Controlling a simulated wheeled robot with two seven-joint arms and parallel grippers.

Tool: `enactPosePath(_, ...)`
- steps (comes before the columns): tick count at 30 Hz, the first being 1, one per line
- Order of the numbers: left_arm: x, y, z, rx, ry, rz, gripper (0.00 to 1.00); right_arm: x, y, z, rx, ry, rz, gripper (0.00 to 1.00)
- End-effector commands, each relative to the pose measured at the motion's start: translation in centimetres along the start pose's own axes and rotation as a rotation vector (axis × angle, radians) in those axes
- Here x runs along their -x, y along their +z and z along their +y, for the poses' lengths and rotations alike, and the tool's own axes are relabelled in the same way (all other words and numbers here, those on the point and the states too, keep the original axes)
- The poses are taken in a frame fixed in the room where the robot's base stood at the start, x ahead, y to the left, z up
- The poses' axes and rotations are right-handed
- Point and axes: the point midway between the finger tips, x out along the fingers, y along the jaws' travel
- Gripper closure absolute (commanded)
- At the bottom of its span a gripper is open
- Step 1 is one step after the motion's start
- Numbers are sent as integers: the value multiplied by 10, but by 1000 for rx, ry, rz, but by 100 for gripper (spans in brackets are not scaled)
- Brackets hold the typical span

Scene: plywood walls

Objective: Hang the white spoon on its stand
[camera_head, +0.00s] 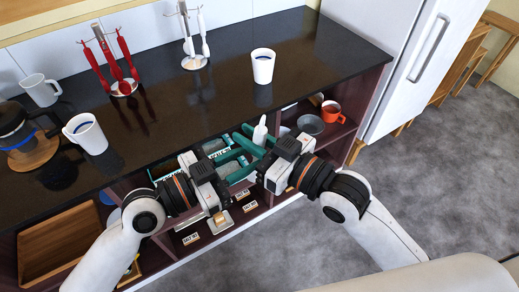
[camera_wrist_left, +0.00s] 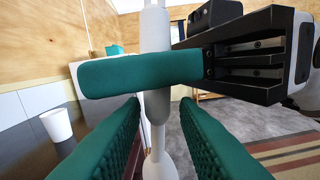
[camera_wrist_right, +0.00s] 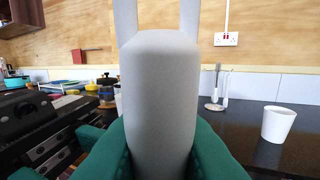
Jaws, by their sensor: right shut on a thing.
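The white spoon (camera_head: 260,131) is upright, shut in my right gripper (camera_head: 257,139), in front of the counter. Its thick grey-white handle fills the middle of the right wrist view (camera_wrist_right: 160,100), between the green fingers. In the left wrist view the spoon (camera_wrist_left: 157,95) runs down between the fingers of my left gripper (camera_wrist_left: 158,130). My left gripper (camera_head: 240,156) is open, with gaps beside the spoon. A right gripper finger crosses above. The white stand (camera_head: 194,62), with white utensils hanging on it, is at the counter's back; it also shows in the right wrist view (camera_wrist_right: 217,100).
A red stand (camera_head: 123,88) with red utensils is left of the white one. A white cup (camera_head: 263,66), another cup (camera_head: 86,134), a mug (camera_head: 40,90) and a coffee pot (camera_head: 18,130) stand on the black counter (camera_head: 220,100). Shelves below hold a red mug (camera_head: 332,112).

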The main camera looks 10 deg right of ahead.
Motion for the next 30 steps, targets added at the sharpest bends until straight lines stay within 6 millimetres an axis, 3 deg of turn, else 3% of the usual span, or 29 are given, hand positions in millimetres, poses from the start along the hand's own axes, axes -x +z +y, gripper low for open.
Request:
enactPosePath(7,-31,0,0,3,0,-2,72,0,0,0,0,0,0,100)
enactPosePath(19,-37,0,0,1,-1,1,72,0,0,0,0,0,-1,100)
enactPosePath(24,-37,0,-1,1,-1,0,100,0,0,0,0,0,-1,100)
enactPosePath(26,-37,0,-1,1,-2,0,100,0,0,0,0,0,-1,100)
enactPosePath(27,-37,0,-1,1,-3,0,100,0,0,0,0,-1,-1,79)
enactPosePath(30,-37,0,-1,1,-2,0,100,0,0,0,0,-1,-1,63)
